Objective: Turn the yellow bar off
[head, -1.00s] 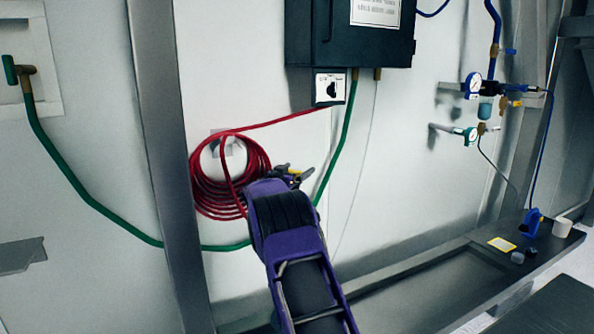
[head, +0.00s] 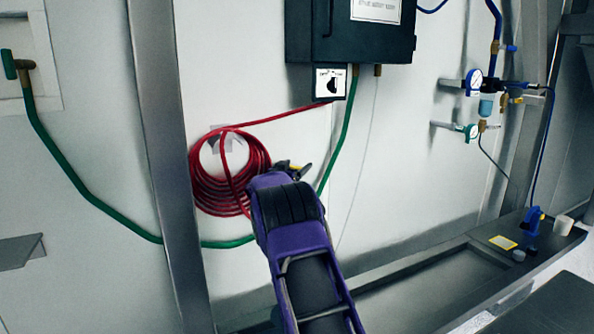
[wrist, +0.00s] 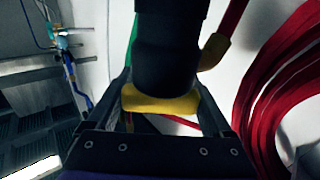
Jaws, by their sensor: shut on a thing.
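The yellow bar (wrist: 160,103) lies across the lower end of a black cylindrical body (wrist: 165,55) in the wrist view. Only a little yellow (head: 296,168) shows in the head view, just past the front of my arm. My gripper (wrist: 166,104) has one finger at each end of the bar and is shut on it. In the head view, my purple arm hides most of the gripper and the fitting below the green hose. The bar's exact angle is hard to tell.
A coiled red hose (head: 207,188) hangs on the wall close beside my gripper. A green hose (head: 335,150) runs down from a dark cabinet (head: 348,38). A metal post (head: 166,130) stands to the left. Gauges and valves (head: 474,82) are at the right, above a ledge.

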